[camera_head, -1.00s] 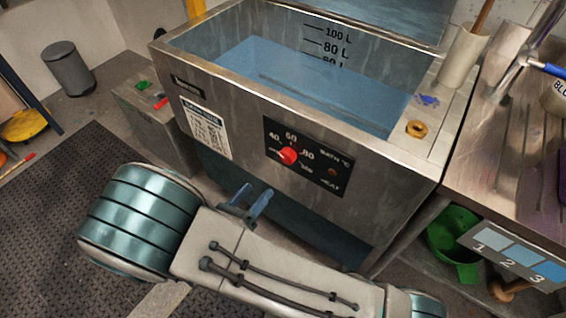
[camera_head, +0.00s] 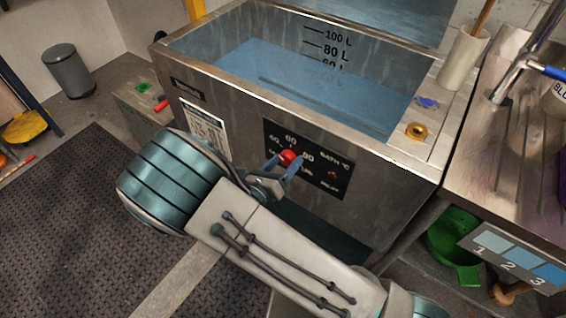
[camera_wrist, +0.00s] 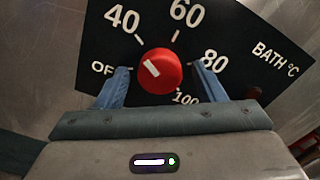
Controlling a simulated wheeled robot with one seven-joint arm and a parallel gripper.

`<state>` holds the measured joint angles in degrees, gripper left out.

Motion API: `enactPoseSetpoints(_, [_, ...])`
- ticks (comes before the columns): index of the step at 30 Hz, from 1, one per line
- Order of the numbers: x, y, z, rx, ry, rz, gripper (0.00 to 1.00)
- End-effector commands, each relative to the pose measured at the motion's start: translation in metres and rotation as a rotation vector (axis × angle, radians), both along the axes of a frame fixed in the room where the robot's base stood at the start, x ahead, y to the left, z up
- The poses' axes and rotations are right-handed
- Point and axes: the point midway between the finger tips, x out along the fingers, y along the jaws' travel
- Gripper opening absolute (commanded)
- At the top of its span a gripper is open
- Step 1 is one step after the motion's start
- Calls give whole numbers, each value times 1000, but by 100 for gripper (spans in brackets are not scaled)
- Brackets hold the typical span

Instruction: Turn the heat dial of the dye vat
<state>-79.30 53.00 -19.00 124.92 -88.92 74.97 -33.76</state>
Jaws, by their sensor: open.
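The dye vat (camera_head: 215,92) is a large steel tank with blue liquid in it. Its red heat dial (camera_wrist: 160,71) sits on a black panel marked OFF, 40, 60, 80 and 100. The dial's white mark points up and left, roughly toward 40. The dial also shows in the head view (camera_head: 289,156). My gripper (camera_wrist: 164,80) is open, with one blue finger on each side of the dial in the wrist view. A small gap seems to show between each finger and the dial; I cannot tell whether either touches.
A steel counter (camera_head: 520,140) stands right of the vat, with a green vessel (camera_head: 454,240) below it. A brass-coloured ring (camera_head: 417,131) and a pale cup (camera_head: 463,58) stand on the vat's right ledge. A grey bin (camera_head: 68,70) stands far left.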

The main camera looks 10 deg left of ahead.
Motion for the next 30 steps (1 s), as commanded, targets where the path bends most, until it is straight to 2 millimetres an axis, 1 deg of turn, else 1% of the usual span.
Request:
enactPoseSetpoints(2, [0,0,0,0,0,0,63])
enactPoseSetpoints(3, [0,0,0,0,0,0,52])
enactPoseSetpoints(5, [0,0,0,0,0,0,35])
enactPoseSetpoints(6, [0,0,0,0,0,0,24])
enactPoseSetpoints(7, [0,0,0,0,0,0,18])
enactPoseSetpoints(14, [-1,0,0,8,-3,1,19])
enactPoseSetpoints(20, [-1,0,-1,62,-24,0,19])
enactPoseSetpoints(26, [-1,1,-2,185,-76,1,19])
enactPoseSetpoints(30, [0,1,-3,303,-123,1,19])
